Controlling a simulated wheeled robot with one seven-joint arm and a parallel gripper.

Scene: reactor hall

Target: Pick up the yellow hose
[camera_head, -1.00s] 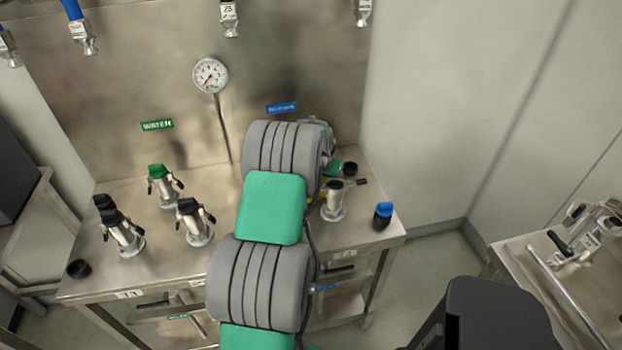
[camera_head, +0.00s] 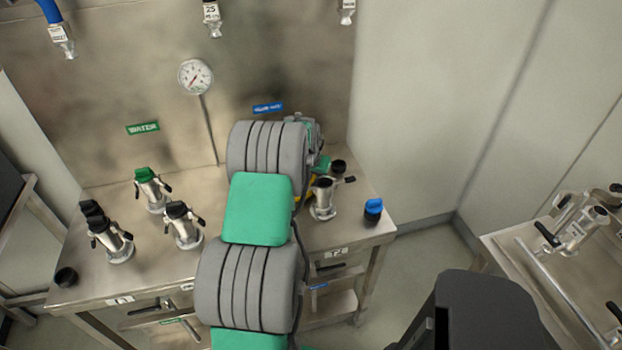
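My grey and green arm stretches over the steel table and hides much of its middle. A small yellow patch (camera_head: 299,204) shows at the right edge of my arm, beside a steel coupling; it may be part of the yellow hose, but the rest is hidden. My gripper (camera_head: 316,135) is mostly hidden behind the far end of my arm, near the back of the table. Its fingers cannot be made out, so I cannot tell whether it is open or holds anything.
The steel table (camera_head: 225,292) carries a green-capped coupling (camera_head: 151,190), black-capped couplings (camera_head: 183,226), an upright coupling (camera_head: 323,199) and a blue-capped piece (camera_head: 373,210). A gauge (camera_head: 196,77) is on the back wall. Another steel table (camera_head: 520,262) stands at right.

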